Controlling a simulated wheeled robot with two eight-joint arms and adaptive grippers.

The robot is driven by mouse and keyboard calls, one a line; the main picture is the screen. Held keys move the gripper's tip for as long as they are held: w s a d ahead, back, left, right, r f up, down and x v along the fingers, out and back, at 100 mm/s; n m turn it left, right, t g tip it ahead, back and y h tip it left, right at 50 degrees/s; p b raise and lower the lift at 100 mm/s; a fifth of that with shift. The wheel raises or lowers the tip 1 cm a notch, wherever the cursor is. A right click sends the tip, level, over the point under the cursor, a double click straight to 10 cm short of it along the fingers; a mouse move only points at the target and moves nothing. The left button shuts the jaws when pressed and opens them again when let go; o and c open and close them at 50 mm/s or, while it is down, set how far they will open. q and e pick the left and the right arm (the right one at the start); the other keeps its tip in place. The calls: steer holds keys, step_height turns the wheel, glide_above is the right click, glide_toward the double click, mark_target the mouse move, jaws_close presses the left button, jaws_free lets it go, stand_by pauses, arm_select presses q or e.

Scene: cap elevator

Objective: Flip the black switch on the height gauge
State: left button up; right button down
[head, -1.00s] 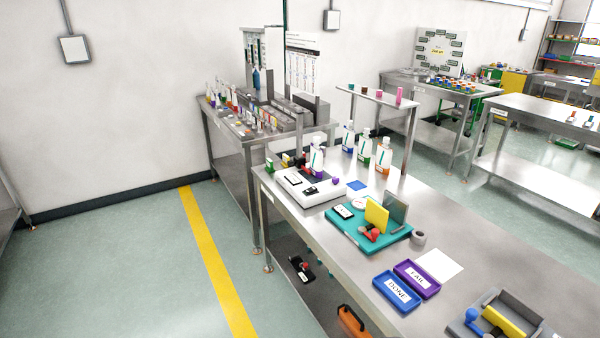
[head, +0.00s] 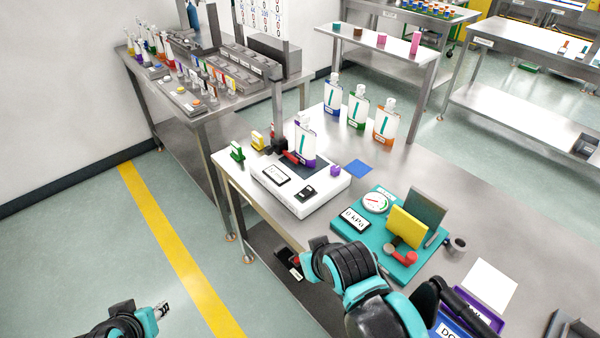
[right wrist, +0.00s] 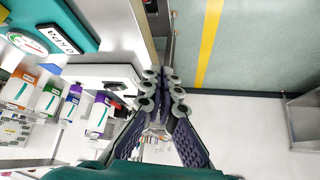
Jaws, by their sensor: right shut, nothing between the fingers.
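A white bench device (head: 330,190) stands on the near left part of the steel table. It has a labelled display and a small black switch (head: 305,193) on its front; which way the switch is tipped is too small to tell. A pouch-like bottle (head: 305,142) stands on its dark plate. In the right wrist view, the device (right wrist: 95,74) and a dark switch-like part (right wrist: 117,86) lie left of my right gripper (right wrist: 163,88). That gripper is shut and empty, apart from the device.
A teal base (head: 378,215) with a gauge and yellow block stands right of the white device. Several bottles (head: 357,110) stand behind. A purple tray (head: 462,298) is at lower right. A second bench (head: 190,120) stands back left, with floor between.

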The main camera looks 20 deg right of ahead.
arm_select(q)
steer(key=shift+s, duration=0.15)
arm_select(e)
steer(key=shift+s, duration=0.1)
arm_select(q)
steer(key=shift+o, duration=0.7)
steer(key=shift+r, duration=0.1)
step_height(320, 180, up, 12)
steer(key=p, duration=1.2)
steer(key=shift+r+p, duration=0.2)
steer(key=shift+p, duration=0.1)
arm_select(e)
steer(key=w+d+r+n+t, duration=0.1)
steer(key=w+d+r+n, duration=0.1)
steer(key=w+d, duration=0.4)
steer(key=w+d+r+n+t+y, duration=0.1)
steer(key=w+d+r+n, duration=0.1)
steer(key=w+d+r, duration=0.2)
steer(key=w+d, duration=0.3)
steer(key=w, duration=0.4)
steer(key=shift+r+n, duration=0.15)
steer(key=shift+n, duration=0.15)
